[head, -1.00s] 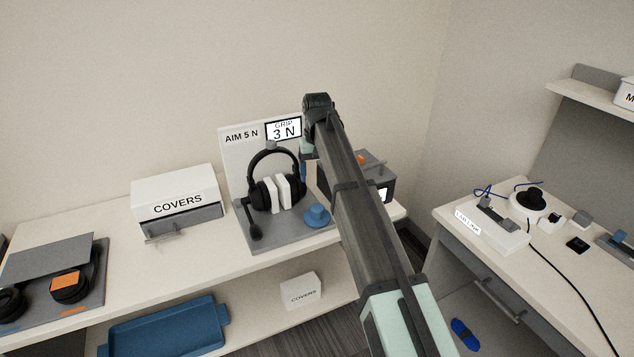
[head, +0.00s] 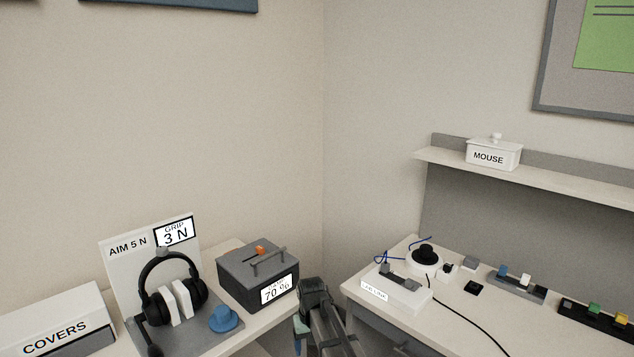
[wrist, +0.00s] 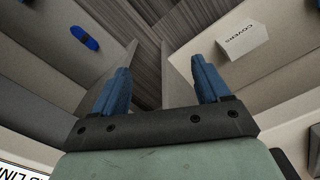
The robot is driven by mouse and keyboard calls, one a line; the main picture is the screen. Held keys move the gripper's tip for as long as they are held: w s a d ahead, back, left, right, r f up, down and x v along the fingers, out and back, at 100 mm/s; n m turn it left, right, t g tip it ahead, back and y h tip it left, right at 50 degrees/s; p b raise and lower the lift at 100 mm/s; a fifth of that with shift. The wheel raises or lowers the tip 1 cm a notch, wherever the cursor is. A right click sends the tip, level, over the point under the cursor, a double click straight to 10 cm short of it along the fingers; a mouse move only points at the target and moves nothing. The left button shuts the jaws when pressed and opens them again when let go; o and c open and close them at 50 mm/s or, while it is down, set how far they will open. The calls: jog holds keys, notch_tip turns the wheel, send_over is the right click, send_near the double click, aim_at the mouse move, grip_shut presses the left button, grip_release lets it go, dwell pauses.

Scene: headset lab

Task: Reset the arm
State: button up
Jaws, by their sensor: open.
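My arm shows at the bottom centre of the head view, in the gap between the two benches. In the wrist view my gripper (wrist: 160,85) has its two blue fingers well apart with nothing between them. The fingers point down over the dark striped floor. In the head view the fingers are mostly hidden behind the arm and by the frame's edge.
On the left bench stand a headset (head: 172,290) on its stand, a blue knob (head: 223,319), a grey box (head: 257,277) reading 70 % and a COVERS box (head: 58,322). The right bench holds a white device (head: 403,291) and several small blocks. A MOUSE box (head: 494,153) sits on the shelf.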

jog(key=s+d+f+m, duration=0.2)
jog(key=s+d+f, duration=0.4)
jog(key=s+d, duration=0.3)
jog(key=s+d+f+m, duration=0.1)
jog(key=s+d+f, duration=0.65)
jog(key=d, duration=0.25)
jog(key=s+f+g, duration=0.3)
jog(key=s+f, duration=0.6)
jog(key=s, duration=0.5)
jog(key=s+f+g, duration=0.3)
jog(key=s+f, duration=0.7)
jog(key=s, duration=0.5)
jog(key=shift+f+g, duration=0.25)
jog(key=shift+g, duration=0.15)
